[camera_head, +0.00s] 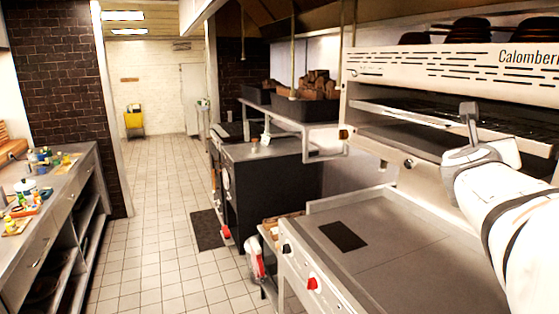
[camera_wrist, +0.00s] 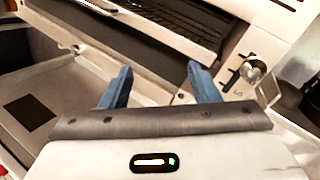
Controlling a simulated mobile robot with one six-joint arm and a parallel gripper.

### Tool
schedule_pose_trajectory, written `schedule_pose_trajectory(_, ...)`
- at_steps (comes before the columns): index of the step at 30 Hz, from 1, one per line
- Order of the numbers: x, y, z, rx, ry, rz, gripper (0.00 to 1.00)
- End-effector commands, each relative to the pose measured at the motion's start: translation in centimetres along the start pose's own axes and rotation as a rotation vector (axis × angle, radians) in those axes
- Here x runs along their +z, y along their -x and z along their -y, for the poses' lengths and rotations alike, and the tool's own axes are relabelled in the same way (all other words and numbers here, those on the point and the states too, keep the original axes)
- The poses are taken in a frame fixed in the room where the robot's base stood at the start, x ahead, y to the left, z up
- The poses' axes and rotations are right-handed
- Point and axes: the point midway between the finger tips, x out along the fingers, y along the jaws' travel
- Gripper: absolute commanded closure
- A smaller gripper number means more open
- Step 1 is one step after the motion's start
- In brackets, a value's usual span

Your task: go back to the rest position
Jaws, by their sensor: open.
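My gripper shows in the wrist view (camera_wrist: 160,90) with its two blue-grey fingers spread apart and nothing between them. In the head view my white arm reaches in from the right edge, and its grey end (camera_head: 470,135) is raised in front of the grill oven (camera_head: 450,65). The flat steel griddle (camera_head: 400,260) lies below it, with a dark square patch (camera_head: 343,236) on its surface. The fingertips are hard to make out in the head view.
A steel counter (camera_head: 62,195) with bottles and a pot stands at the left. A dark stove block (camera_head: 270,185) stands beyond the griddle. A yellow bucket (camera_head: 134,122) stands at the back.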

Motion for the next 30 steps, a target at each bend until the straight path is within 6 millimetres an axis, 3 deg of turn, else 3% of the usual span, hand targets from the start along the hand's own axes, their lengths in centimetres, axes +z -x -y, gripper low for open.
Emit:
schedule_pose_trajectory(1, 0.1, 1.5, -3.9, 0.132, 0.188, 0.033, 0.45)
schedule_pose_trajectory(3, -0.4, 3.9, -8.7, 0.304, 0.47, 0.092, 0.45)
schedule_pose_trajectory(6, -2.4, 8.2, -14.8, 0.536, 0.869, 0.213, 0.45)
schedule_pose_trajectory(10, -6.8, 15.0, -20.6, 0.818, 1.385, 0.437, 0.45)
schedule_pose_trajectory(12, -10.0, 18.9, -22.5, 0.965, 1.66, 0.589, 0.45)
schedule_pose_trajectory(15, -14.8, 24.0, -23.4, 1.155, 2.02, 0.836, 0.45)
schedule_pose_trajectory(18, -18.9, 27.7, -22.8, 1.309, 2.293, 1.07, 0.45)
schedule_pose_trajectory(21, -21.7, 29.8, -21.7, 1.416, 2.468, 1.251, 0.45)
schedule_pose_trajectory(22, -22.2, 30.2, -21.4, -1.418, -2.47, -1.275, 0.45)
schedule_pose_trajectory(25, -23.4, 31.0, -20.7, -1.367, -2.363, -1.266, 0.45)
schedule_pose_trajectory(30, -23.7, 31.1, -20.5, -1.352, -2.337, -1.263, 0.45)
